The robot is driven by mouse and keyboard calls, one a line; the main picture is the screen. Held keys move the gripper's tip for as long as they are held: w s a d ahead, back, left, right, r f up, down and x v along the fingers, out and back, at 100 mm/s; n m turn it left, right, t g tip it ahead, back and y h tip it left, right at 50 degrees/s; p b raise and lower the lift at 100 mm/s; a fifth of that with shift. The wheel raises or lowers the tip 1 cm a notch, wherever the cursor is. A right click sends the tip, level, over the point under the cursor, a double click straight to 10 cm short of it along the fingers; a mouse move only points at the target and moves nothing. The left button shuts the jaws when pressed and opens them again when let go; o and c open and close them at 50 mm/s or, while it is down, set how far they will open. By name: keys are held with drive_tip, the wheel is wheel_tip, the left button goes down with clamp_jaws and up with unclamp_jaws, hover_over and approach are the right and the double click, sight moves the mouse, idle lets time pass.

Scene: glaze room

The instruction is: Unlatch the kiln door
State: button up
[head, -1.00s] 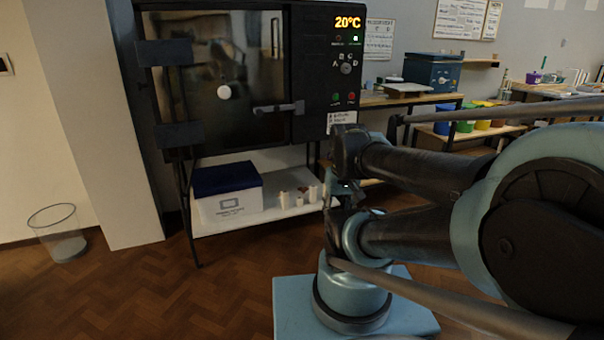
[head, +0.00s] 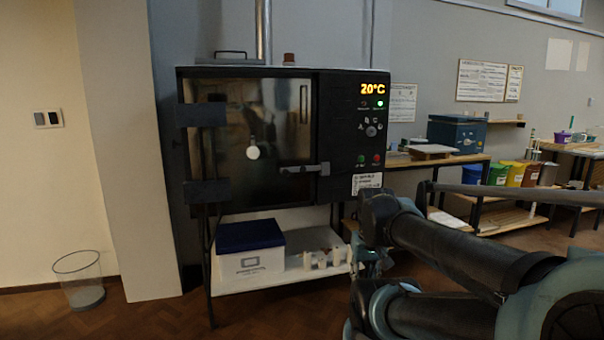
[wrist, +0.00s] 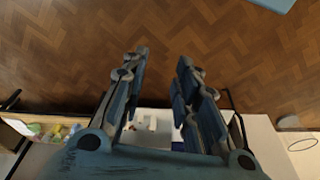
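The kiln (head: 347,125) stands against the wall, its display reading 20°C. Its dark, shiny door (head: 262,120) is shut, with hinges on the left and a round pale knob (head: 253,152) in the middle. The latch handle (head: 305,169) lies roughly level across the door's right edge. My gripper shows in the wrist view (wrist: 160,85), its two fingers apart with nothing between them, pointing at the floor. In the head view my arm is to the right of and below the latch, apart from it; the gripper itself is mostly hidden there.
A white box with a blue lid (head: 248,253) and small pale pieces (head: 322,258) sit on the shelf under the kiln. A wire bin (head: 82,282) stands left on the floor. Worktables with a blue box (head: 457,133) and coloured buckets (head: 515,173) are at right.

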drive_tip(key=shift+n+t+y, duration=0.3)
drive_tip(key=shift+t, duration=0.4)
drive_tip(key=w+r, duration=0.2)
drive_tip(key=w+a+r, duration=0.1)
drive_tip(key=w+r, duration=0.1)
drive_tip(key=w, duration=0.1)
drive_tip(key=w+a+r, duration=0.1)
drive_tip(key=w+r, duration=0.1)
drive_tip(key=r, duration=0.1)
drive_tip(key=shift+w+r, duration=0.1)
drive_tip(key=shift+w, duration=0.25)
clamp_jaws()
drive_tip(key=w+a+r+t+y, duration=0.1)
drive_tip(key=w+a+r+t, duration=0.1)
drive_tip(key=w+a+r, duration=0.3)
drive_tip(key=w+a+r+n+t+y, duration=0.1)
drive_tip(key=w+a+r, duration=0.4)
drive_tip(key=w, duration=1.5)
drive_tip(key=w+a+r+t+y, duration=0.1)
drive_tip(key=w+a+r, duration=0.5)
drive_tip(key=w+r, duration=0.6)
drive_tip(key=shift+w+r+t, duration=0.25)
drive_tip(key=shift+r+t, duration=0.55)
drive_tip(key=shift+r, duration=0.05)
